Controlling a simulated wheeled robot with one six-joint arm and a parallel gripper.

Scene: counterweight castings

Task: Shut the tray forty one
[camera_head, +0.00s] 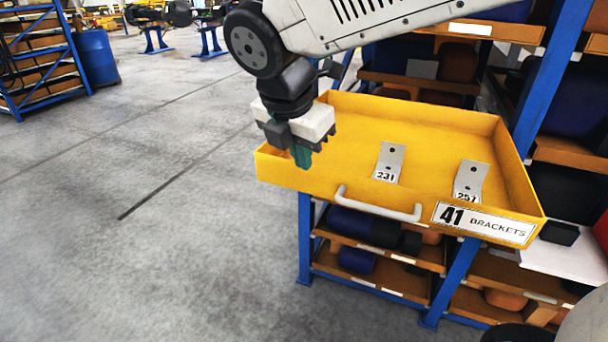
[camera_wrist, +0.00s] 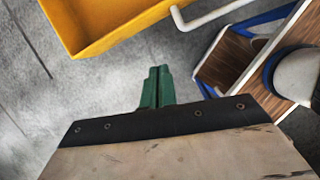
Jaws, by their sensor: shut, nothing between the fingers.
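The yellow tray (camera_head: 435,124) labelled "41 BRACKETS" is pulled out of the blue rack in the head view. Its white bar handle (camera_head: 376,205) is on the front wall, left of the label (camera_head: 484,224). Two grey brackets tagged 231 (camera_head: 389,160) and 257 (camera_head: 470,181) lie in it. My gripper (camera_head: 301,157) points down by the tray's left front corner, shut and empty, apart from the handle. In the wrist view the green fingertips (camera_wrist: 157,86) are together over the floor, with the tray (camera_wrist: 105,28) and handle (camera_wrist: 212,14) above them in the picture.
Shelves (camera_head: 375,262) with dark and orange parts fill the blue rack below the tray. A white surface (camera_head: 566,257) stands at the right. The grey floor (camera_head: 150,230) left of the tray is open. A blue barrel (camera_head: 97,58) stands far left.

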